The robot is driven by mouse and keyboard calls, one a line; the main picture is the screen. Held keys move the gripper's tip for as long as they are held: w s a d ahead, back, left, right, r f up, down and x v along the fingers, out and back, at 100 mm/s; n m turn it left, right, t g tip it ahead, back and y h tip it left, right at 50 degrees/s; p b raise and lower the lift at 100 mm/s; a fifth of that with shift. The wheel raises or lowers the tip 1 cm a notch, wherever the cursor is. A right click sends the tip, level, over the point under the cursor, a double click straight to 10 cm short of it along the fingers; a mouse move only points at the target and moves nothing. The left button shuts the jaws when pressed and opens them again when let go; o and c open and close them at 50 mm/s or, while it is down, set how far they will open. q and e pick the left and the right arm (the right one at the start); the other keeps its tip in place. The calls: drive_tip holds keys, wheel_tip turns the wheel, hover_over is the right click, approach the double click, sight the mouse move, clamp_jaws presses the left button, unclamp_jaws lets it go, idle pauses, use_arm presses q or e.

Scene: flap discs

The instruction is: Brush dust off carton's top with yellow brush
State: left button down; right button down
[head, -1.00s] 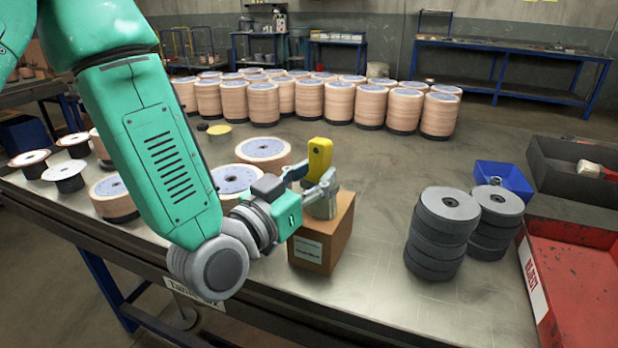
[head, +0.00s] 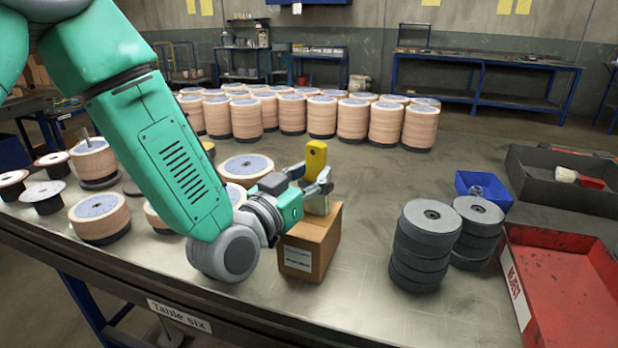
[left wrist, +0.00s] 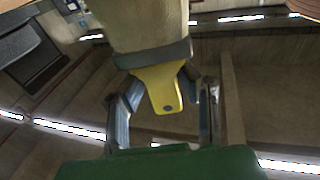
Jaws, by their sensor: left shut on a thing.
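The yellow brush (head: 316,160) stands upright over the carton, its yellow handle up and its pale bristles down at the carton's top. My left gripper (head: 318,186) is shut on the brush from the left. In the left wrist view the brush's yellow handle (left wrist: 160,88) sits between the fingers (left wrist: 162,108), with the broad pale bristles beyond it. The brown carton (head: 312,243) stands on the table with a pale label on its front. Part of its top is hidden behind the gripper and bristles, and I cannot make out dust. My right gripper is not in view.
Two stacks of dark discs (head: 428,245) stand right of the carton, near a blue bin (head: 484,185), a black tray (head: 540,190) and a red tray (head: 570,290). Several tan disc stacks (head: 322,118) fill the back. The table (head: 375,215) is clear between carton and dark stacks.

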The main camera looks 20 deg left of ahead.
use_arm(q)
drive_tip(key=shift+s+d, duration=0.2)
drive_tip(key=shift+d, duration=0.75)
drive_tip(key=shift+w+a+r+v, duration=0.35)
drive_tip(key=shift+a+v, duration=0.55)
drive_tip(key=shift+v, duration=3.6)
drive_tip(key=shift+w+a+f+x, duration=0.1)
drive_tip(key=shift+a+x, duration=0.2)
drive_tip(key=shift+x, duration=1.05)
drive_tip(key=shift+w+a+f+x, duration=0.1)
drive_tip(key=shift+a+x, duration=0.15)
drive_tip(key=shift+x, duration=1.1)
drive_tip(key=shift+w+a+f+x, duration=0.1)
drive_tip(key=shift+a+x, duration=0.2)
drive_tip(key=shift+x, duration=1.05)
drive_tip(key=shift+d, duration=0.95)
drive_tip(key=shift+s, duration=0.2)
drive_tip(key=shift+s+d+b, duration=0.55)
drive_tip(key=shift+s+b, duration=0.25)
drive_tip(key=shift+s, duration=3.4)
drive_tip(key=shift+w+d+p, duration=0.2)
drive_tip(key=shift+w, duration=1.95)
drive_tip(key=shift+w+d+p, duration=0.2)
drive_tip(key=shift+w, duration=1.95)
